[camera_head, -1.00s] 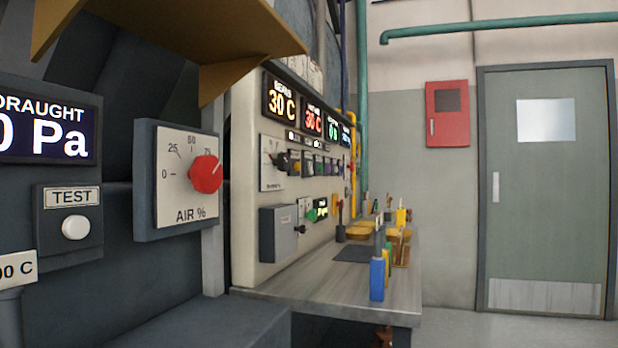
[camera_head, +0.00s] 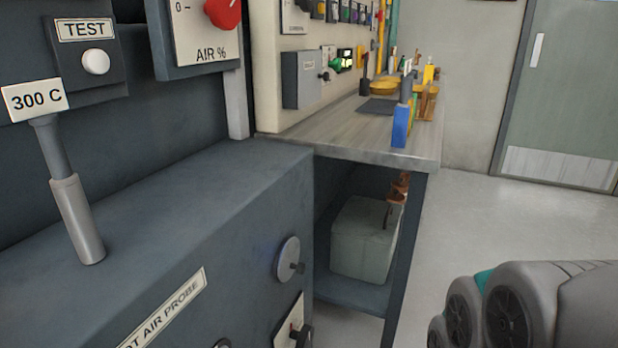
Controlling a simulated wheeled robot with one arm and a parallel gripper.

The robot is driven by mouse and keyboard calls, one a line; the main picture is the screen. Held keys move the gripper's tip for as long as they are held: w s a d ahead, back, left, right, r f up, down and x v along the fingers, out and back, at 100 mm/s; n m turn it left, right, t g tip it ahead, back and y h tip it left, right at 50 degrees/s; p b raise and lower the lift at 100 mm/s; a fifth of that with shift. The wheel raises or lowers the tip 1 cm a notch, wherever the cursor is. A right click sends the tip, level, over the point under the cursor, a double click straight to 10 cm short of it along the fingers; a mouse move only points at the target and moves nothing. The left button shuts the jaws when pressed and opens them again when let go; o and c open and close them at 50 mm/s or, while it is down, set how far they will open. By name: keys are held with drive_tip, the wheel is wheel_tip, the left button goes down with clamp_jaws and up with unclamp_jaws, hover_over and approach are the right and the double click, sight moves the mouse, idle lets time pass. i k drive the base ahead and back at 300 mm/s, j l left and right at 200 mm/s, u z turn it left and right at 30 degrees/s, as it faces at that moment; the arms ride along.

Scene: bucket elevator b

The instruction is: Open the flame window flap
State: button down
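A round grey disc (camera_head: 288,252) with a small dark knob sits on the front face of the dark grey housing (camera_head: 190,190), right of the hot air probe label. It may be the flame window flap; no label for it is readable. It lies flat against the face and looks shut. My arm's grey rounded links (camera_head: 530,305) show at the lower right, apart from the housing. My gripper is not in view.
A handle tagged 300 C (camera_head: 78,220) stands on the housing top. Below the disc is a pale plate with a dark knob (camera_head: 300,335), cut off by the frame. A workbench (camera_head: 350,140) with a box (camera_head: 362,240) beneath stands beyond. Open floor (camera_head: 460,220) lies to the right.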

sight(288, 258)
drive_tip(key=k+j+z, duration=0.15)
drive_tip(key=j+z, duration=0.25)
drive_tip(key=k+j+z, duration=0.15)
drive_tip(key=j+z, duration=0.2)
